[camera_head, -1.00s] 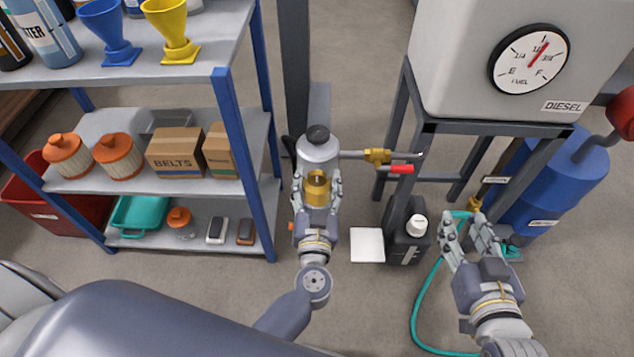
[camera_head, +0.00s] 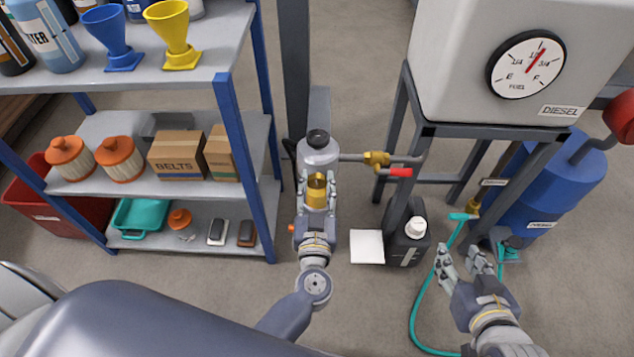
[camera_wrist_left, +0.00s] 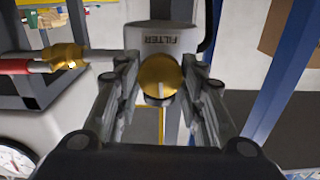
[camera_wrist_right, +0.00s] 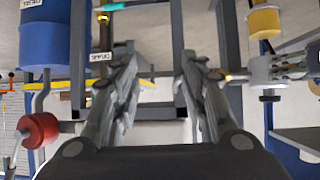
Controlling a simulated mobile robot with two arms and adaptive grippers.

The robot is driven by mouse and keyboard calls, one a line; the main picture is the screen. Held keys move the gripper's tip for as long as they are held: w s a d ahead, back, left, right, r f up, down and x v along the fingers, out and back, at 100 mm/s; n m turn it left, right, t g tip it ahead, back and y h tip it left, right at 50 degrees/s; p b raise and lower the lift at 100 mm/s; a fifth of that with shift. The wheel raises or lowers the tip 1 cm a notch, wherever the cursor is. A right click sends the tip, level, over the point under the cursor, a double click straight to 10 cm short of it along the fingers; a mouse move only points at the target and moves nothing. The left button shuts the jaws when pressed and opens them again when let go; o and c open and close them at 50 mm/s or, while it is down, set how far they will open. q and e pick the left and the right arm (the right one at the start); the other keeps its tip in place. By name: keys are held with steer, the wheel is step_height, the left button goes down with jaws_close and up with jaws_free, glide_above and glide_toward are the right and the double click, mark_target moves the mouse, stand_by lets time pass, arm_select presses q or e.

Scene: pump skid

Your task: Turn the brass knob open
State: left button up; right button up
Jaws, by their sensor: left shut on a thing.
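The brass knob (camera_head: 316,190) is at the lower end of the grey filter body (camera_head: 317,152). It shows in the left wrist view (camera_wrist_left: 158,76) as a round brass piece below the FILTER lettering, with a light vertical mark. My left gripper (camera_head: 318,198) is shut on the knob, one finger on each side; its fingers flank the knob in the left wrist view (camera_wrist_left: 160,88). The fingers hide the knob's sides. My right gripper (camera_head: 466,260) is open and empty, with a gap between its fingers in the right wrist view (camera_wrist_right: 160,65).
A pipe with a brass valve (camera_head: 376,159) and red lever (camera_head: 401,173) runs right from the filter. A black can (camera_head: 408,235) stands below. The diesel tank (camera_head: 530,60), blue drum (camera_head: 548,190) and teal hose (camera_head: 430,275) are right. A loaded shelf (camera_head: 235,150) stands left.

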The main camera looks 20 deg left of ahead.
arm_select(q)
steer(key=shift+o, duration=0.2)
steer(key=shift+r+n+p, duration=0.1)
steer(key=shift+n+p, duration=0.65)
steer(key=shift+n, duration=0.25)
steer(key=shift+n+p, duration=0.6)
steer(key=shift+n, duration=0.9)
steer(key=n+p, duration=0.1)
steer(key=n, duration=0.3)
steer(key=shift+n, duration=0.3)
steer(key=shift+c, duration=0.2)
steer(key=n, duration=0.3)
steer(key=shift+f, duration=0.2)
steer(key=shift+n, duration=2)
arm_select(e)
steer(key=s+d+f+g+h, duration=0.1)
steer(key=s+d+f+g, duration=0.1)
steer(key=s, duration=0.4)
steer(key=s+d+f+g+h, duration=0.1)
steer(key=s+d+f+g, duration=0.1)
steer(key=s+g, duration=0.3)
steer(key=shift+s+d+f+g, duration=0.2)
steer(key=shift+s+f+g, duration=0.1)
steer(key=shift+s+f, duration=0.75)
steer(key=shift+s+r, duration=0.15)
steer(key=shift+r, duration=0.05)
arm_select(q)
steer(key=o, duration=1.1)
steer(key=shift+s, duration=0.1)
